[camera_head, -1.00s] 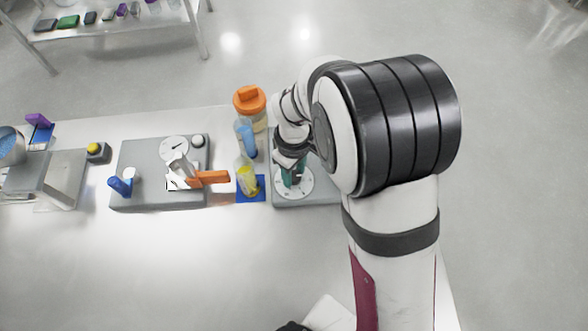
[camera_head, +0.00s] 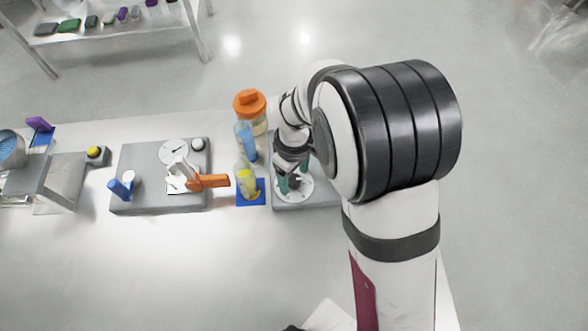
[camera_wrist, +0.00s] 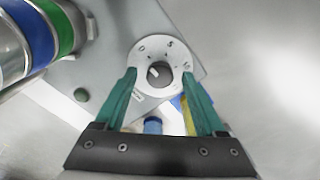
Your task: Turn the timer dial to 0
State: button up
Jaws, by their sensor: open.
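The timer dial has a round white face (camera_wrist: 173,50) with dark marks and a dark knob (camera_wrist: 155,77) at its middle. A mark like a 0 stands at the upper left of the face in the wrist view. A pale line on the knob is too small to read surely. My gripper (camera_wrist: 158,73) is open, with its teal fingers apart on either side of the dial and the knob showing between them. In the head view my gripper (camera_head: 291,184) is over the dial face (camera_head: 303,196), which it partly hides. I cannot tell whether a finger touches the dial.
A grey panel (camera_head: 128,165) with another dial (camera_head: 173,151) and an orange handle (camera_head: 210,182) lies to the left. An orange-capped jar (camera_head: 250,101), a blue bottle (camera_head: 247,138) and a yellow bottle (camera_head: 246,181) stand close to the dial's left. The front table is clear.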

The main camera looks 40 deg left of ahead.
aim_at(294, 179)
notch_tip(294, 179, up, 16)
jog(key=shift+f, duration=0.15)
jog(key=d+r+m, duration=0.2)
jog(key=d+m, duration=0.4)
jog(key=d, duration=0.3)
jog(key=d+r+m, duration=0.2)
jog(key=d+m, duration=0.3)
jog(key=d, duration=0.4)
jog(key=s+d+f+m+y, duration=0.1)
jog(key=s+d+f+m, duration=0.2)
jog(key=s+d+m, duration=0.6)
jog(key=d+m, duration=0.1)
jog(key=m, duration=0.2)
jog(key=shift+d+m+y, duration=0.2)
jog(key=shift+m+y, duration=0.2)
